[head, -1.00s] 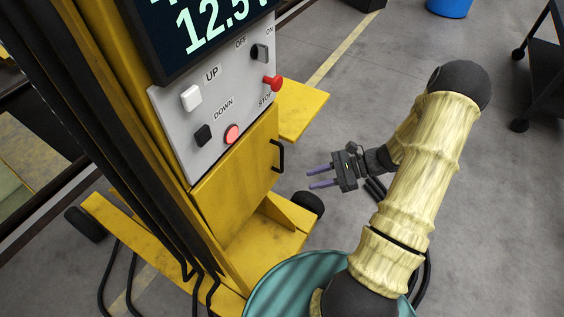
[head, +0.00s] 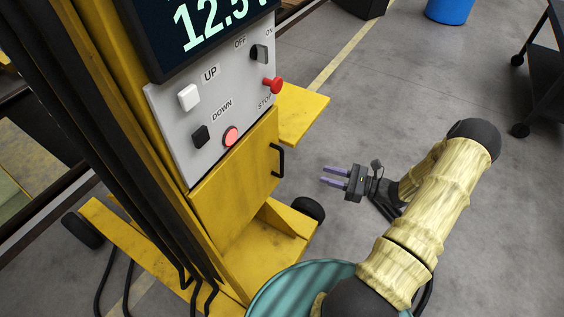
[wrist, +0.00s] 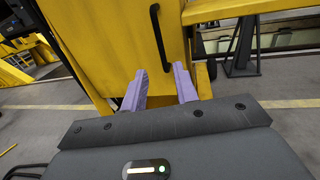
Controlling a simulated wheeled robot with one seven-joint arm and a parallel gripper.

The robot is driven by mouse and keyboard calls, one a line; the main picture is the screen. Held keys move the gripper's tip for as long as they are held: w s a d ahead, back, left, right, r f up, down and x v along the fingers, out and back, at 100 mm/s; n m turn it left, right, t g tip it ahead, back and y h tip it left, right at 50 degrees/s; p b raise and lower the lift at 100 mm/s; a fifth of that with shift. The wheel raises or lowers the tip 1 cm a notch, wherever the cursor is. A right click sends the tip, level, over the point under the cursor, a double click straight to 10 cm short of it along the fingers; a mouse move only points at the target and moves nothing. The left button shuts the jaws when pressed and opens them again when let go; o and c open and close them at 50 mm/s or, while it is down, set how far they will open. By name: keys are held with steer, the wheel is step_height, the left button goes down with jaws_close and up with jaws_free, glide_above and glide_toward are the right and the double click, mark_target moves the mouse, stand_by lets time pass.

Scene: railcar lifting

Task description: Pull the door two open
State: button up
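A yellow door (head: 236,180) sits on the yellow lifting column, below the grey control panel. It looks closed. Its black bar handle (head: 279,160) stands on the door's right edge. In the wrist view the door (wrist: 112,40) fills the upper middle, with the handle (wrist: 160,38) near its right side. My gripper (head: 328,176) is to the right of the handle and apart from it, with its purple fingers pointing left towards the column. In the wrist view the fingers (wrist: 159,84) are apart and nothing is between them. I see no number on the door.
The grey panel (head: 205,112) carries several switches, a lit red button (head: 231,137) and a red stop knob (head: 272,85). A yellow shelf (head: 303,112) juts out right of the column. A dark wheeled cart (head: 545,75) and blue bin (head: 449,10) stand farther off.

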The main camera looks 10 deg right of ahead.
steer(key=p, duration=0.2)
glide_above(282, 176)
steer(key=shift+w, duration=0.4)
steer(key=shift+d, duration=0.1)
jaws_close()
